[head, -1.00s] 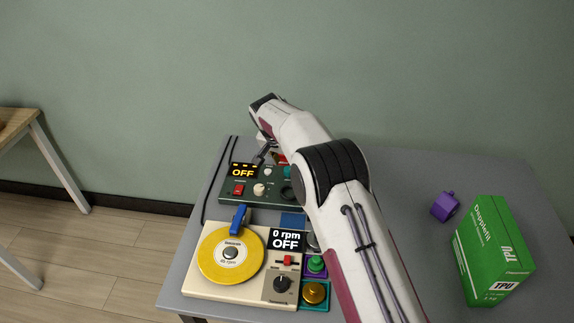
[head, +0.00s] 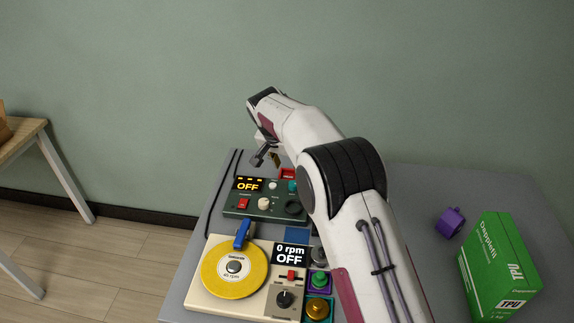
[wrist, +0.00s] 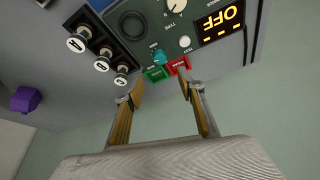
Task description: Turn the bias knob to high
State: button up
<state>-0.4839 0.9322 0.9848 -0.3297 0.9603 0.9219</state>
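A dark green control panel (head: 235,211) on the table has a display reading OFF (head: 248,185). It carries a cream pointer knob (head: 264,204), a small white knob (head: 272,185) and a teal knob (head: 292,186). Their labels are too small to tell surely which is the bias knob. In the wrist view the cream knob (wrist: 177,5), white knob (wrist: 185,42) and teal knob (wrist: 158,57) show upside down. My gripper (wrist: 161,92) is open and empty, its fingers apart below the panel's back edge in that view. In the head view my gripper (head: 266,158) hangs behind the panel.
Red (wrist: 179,65) and green (wrist: 156,74) blocks sit behind the panel.

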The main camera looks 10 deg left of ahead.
jog(key=shift+d, duration=0.15)
jog(key=shift+w+d+f+n+y, duration=0.3)
jog(key=shift+d+f+n+y, duration=0.3)
jog(key=shift+n, duration=0.9)
jog(key=shift+w+d+f+n+y, duration=0.35)
jog(key=shift+f+n+y, duration=0.25)
jog(key=shift+n, duration=0.9)
jog(key=shift+w+d+f+n+y, duration=0.3)
jog(key=shift+d+f+n+y, duration=0.3)
jog(key=shift+n, duration=0.9)
jog(key=shift+a+f, duration=0.1)
jog(key=shift+w+f, duration=0.1)
jog(key=shift+f, duration=0.1)
jog(key=shift+x, duration=3.7)
